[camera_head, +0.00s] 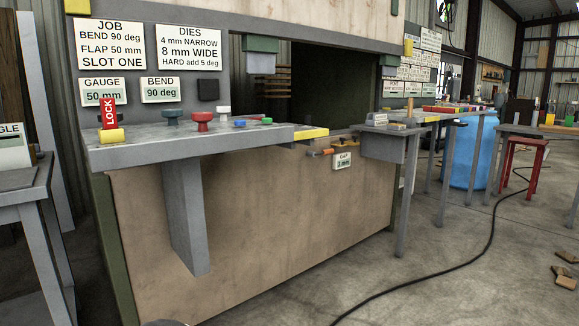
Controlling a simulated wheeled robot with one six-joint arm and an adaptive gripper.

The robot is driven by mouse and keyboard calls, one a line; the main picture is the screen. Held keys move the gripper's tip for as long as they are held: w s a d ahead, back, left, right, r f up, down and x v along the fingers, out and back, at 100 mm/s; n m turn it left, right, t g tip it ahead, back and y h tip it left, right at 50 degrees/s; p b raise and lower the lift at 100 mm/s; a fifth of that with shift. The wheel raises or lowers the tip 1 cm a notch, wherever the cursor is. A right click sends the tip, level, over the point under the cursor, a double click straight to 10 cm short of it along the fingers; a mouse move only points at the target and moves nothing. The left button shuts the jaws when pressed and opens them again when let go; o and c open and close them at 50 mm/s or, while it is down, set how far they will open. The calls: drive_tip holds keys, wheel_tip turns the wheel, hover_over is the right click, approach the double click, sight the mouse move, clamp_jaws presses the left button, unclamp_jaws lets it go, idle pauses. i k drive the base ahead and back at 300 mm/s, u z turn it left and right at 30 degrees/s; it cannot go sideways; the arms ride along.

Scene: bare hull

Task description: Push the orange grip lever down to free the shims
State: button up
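An orange grip lever (320,153) sits on the front of the tan machine panel, just below the right end of the grey ledge. It looks roughly level. A small sign reading GAP, with a mm value (342,161), hangs beside it on the right. No shims can be made out for certain at this distance. My gripper is not in view, so nothing shows it near the lever.
The grey ledge (150,153) juts out above and left of the lever, with a bracket (186,215) beneath it. Coloured knobs (202,121) and a red LOCK tag (108,112) stand on it. A black cable (440,270) crosses the open floor.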

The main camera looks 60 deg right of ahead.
sight(331, 151)
drive_tip(key=z, duration=2.25)
drive_tip(key=i, duration=2.95)
